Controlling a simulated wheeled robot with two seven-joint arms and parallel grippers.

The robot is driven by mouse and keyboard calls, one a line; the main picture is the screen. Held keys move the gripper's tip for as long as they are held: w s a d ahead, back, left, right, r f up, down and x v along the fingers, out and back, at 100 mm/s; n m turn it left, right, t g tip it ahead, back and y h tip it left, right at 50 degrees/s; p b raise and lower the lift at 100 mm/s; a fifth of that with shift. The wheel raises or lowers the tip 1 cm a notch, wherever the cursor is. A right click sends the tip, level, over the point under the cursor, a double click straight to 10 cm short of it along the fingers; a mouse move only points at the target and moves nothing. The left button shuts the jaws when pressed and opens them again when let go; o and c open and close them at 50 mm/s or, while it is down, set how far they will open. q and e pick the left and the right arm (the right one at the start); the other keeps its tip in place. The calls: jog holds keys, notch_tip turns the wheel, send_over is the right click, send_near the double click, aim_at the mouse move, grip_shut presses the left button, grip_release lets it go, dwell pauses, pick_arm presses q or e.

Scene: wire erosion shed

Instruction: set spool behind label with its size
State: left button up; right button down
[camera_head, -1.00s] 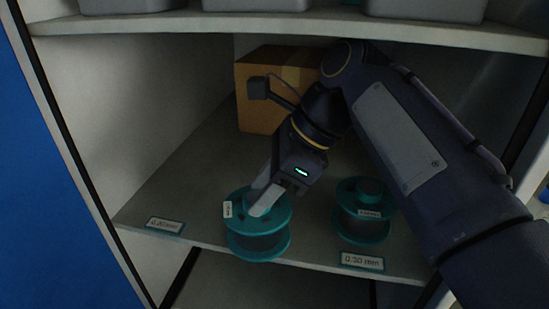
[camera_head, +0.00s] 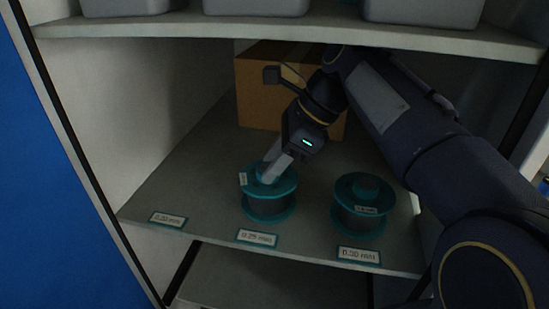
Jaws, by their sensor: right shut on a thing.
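My right gripper (camera_head: 271,171) is shut on the hub of a teal spool (camera_head: 269,207). This spool is upright on the shelf or just above it; I cannot tell which. It is behind the 0.25 mm label (camera_head: 257,238), at the middle of the shelf's front edge. A small white tag (camera_head: 243,179) on the spool is too small to read. The 0.20 mm label (camera_head: 167,219) is at the left with bare shelf behind it. The 0.30 mm label (camera_head: 358,255) is at the right, with a second teal spool (camera_head: 362,213) standing behind it. My left gripper is out of view.
The grey shelf (camera_head: 178,185) is clear at the left. A cardboard box (camera_head: 263,98) stands at the back, behind my right gripper. An upper shelf (camera_head: 278,36) with grey bins (camera_head: 256,7) hangs low above. A blue panel (camera_head: 50,180) is at the left.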

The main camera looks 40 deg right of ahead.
jog(key=shift+f, duration=0.1)
jog(key=c, duration=0.9)
grip_release()
jog(key=shift+o, duration=0.2)
jog(key=shift+r, duration=0.2)
jog(key=s+d, duration=0.2)
jog(key=d, duration=0.1)
jog(key=s+d+b, duration=0.1)
jog(key=s+d, duration=0.2)
jog(key=s+d+b, duration=0.1)
jog(key=s+d, duration=0.1)
jog(key=d, duration=0.1)
jog(key=shift+s+d+r, duration=0.1)
jog(key=shift+s+r, duration=0.2)
jog(key=shift+r, duration=0.1)
jog(key=shift+s+d, duration=0.3)
